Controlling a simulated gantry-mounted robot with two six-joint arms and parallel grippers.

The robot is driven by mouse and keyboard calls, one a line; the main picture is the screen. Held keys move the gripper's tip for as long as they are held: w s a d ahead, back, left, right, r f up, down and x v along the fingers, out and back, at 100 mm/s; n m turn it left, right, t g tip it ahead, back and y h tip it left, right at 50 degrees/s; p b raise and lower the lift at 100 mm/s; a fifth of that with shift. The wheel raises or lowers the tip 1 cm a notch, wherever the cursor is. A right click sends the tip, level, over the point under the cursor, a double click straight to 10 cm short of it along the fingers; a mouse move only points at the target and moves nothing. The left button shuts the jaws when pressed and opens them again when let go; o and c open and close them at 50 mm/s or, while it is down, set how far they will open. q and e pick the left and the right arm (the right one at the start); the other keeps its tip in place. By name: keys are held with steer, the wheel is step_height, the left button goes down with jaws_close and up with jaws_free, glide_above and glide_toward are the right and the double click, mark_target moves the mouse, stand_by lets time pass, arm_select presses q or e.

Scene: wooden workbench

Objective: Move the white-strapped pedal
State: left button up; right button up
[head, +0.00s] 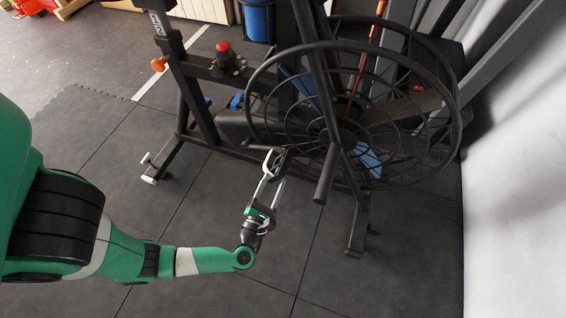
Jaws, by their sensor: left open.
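A dark exercise bike (190,95) with a large caged wheel stands on the floor. My left gripper (273,163) is in front of the bike, at the lower left of the wheel (449,112). Its fingers point up and away, and it is open. A dark part of the bike lies right at its fingertips; I cannot tell whether they touch. I cannot clearly make out a pedal with a white strap. The bike's frame, the wheel's spokes and the gripper hide much of the pedal area. My right gripper is not in view.
A red knob (223,47) and an orange knob (160,64) are on the bike's frame. A white wall (515,190) stands at the right. A blue bin (258,20) is at the back. Dark floor mats (390,265) in front are clear.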

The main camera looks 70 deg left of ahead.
mark_target(282, 162)
arm_select(q)
steer(key=b+x, duration=0.1)
steer(key=x, duration=0.6)
steer(key=shift+w+a+b, duration=0.2)
steer(key=shift+a+b, duration=0.15)
jaws_close()
